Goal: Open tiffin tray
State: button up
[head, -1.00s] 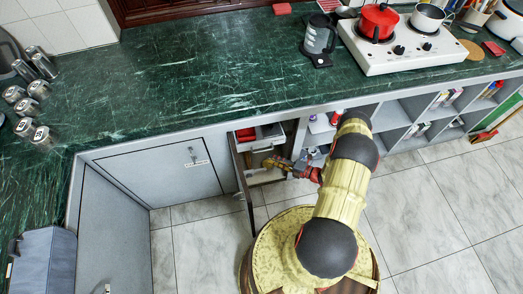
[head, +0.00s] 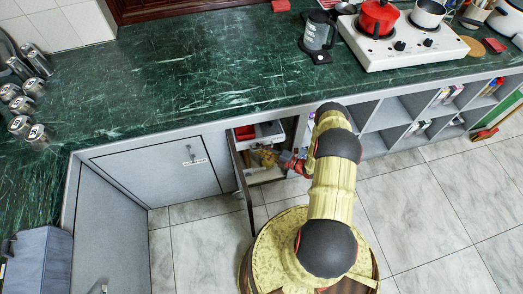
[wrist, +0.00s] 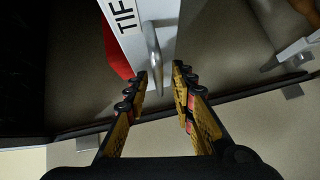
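The tiffin tray (head: 274,143) is a pale pull-out drawer with red contents, inside an open cabinet below the counter. In the wrist view its white front (wrist: 135,22) shows part of a label reading "TIF" and a vertical metal handle (wrist: 154,45). My gripper (wrist: 160,76) is open, with one finger on each side of the handle's lower end. A gap shows between each finger and the handle.
The dark cabinet door (head: 241,180) stands open to the left of my gripper. Another grey door (head: 165,170) is shut further left. Open shelves (head: 400,112) are to the right. The green counter (head: 200,70) overhangs above. In the wrist view a second handle (wrist: 290,52) shows at right.

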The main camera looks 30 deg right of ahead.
jog(key=c, duration=0.3)
grip_shut()
dwell(0.7)
